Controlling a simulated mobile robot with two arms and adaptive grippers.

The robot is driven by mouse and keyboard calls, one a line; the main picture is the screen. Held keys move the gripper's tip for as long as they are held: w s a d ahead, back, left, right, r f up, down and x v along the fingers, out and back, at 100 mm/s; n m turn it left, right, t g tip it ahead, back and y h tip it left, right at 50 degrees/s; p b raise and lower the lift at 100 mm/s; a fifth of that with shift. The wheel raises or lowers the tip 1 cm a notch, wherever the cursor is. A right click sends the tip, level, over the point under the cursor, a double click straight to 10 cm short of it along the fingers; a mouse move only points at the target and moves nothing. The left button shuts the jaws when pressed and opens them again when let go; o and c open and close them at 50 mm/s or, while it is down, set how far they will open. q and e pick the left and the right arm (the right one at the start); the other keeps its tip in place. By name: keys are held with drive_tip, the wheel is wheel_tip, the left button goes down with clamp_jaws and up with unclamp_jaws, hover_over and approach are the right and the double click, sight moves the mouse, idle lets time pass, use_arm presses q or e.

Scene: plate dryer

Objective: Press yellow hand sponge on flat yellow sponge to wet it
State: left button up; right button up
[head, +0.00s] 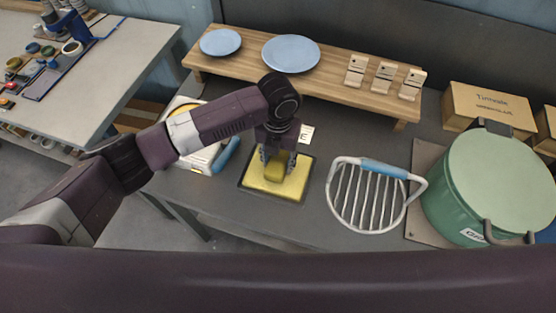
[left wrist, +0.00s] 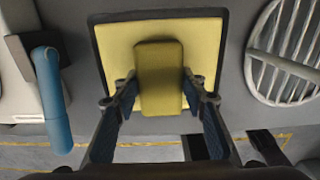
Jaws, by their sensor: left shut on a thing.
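The flat yellow sponge (head: 262,188) lies in a dark square tray on the grey table, in the middle of the head view. It also shows in the left wrist view (left wrist: 118,45). My left gripper (head: 277,162) points down over it. Its fingers are shut on the sides of the yellow hand sponge (left wrist: 160,78), a darker yellow block. The hand sponge is over the flat sponge; whether the two touch, I cannot tell. In the head view the fingers partly cover the hand sponge. My right gripper is in neither view.
A wire rack with a blue handle (head: 384,168) lies right of the tray. A green pot (head: 461,205) stands farther right. A white box with a blue handle (head: 226,155) is to the left. A wooden shelf (head: 240,66) with blue plates stands behind.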

use_arm(q)
drive_tip(key=shift+f, duration=0.3)
drive_tip(key=shift+f+b, duration=0.3)
idle(0.3)
drive_tip(key=shift+s+f, duration=0.1)
drive_tip(key=shift+s, duration=0.05)
idle(1.4)
wheel_tip(320, 180, up, 7)
drive_tip(key=p, duration=0.7)
idle(0.4)
